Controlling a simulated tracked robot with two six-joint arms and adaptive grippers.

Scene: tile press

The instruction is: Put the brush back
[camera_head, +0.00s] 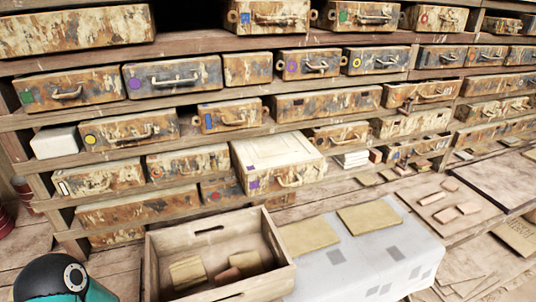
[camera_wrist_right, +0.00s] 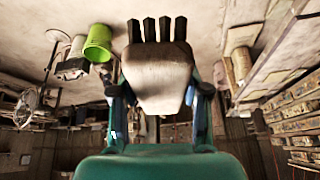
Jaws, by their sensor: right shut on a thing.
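The brush (camera_wrist_right: 160,72) shows in the right wrist view, with a pale, worn wooden body and several dark bristle tufts at its top end. My right gripper (camera_wrist_right: 160,92) is shut on it, one finger at each side of the body. The brush does not show in the head view, and neither does my right gripper. My left gripper is in neither view; only a teal and black part of my own arm shows at the bottom left of the head view.
An open wooden crate (camera_head: 166,240) holds several small blocks. Beside it stands a pale grey block (camera_head: 350,262) with flat tan tiles on top. Shelves of worn cases (camera_head: 180,75) fill the back. A green bucket (camera_wrist_right: 98,43) shows in the wrist view.

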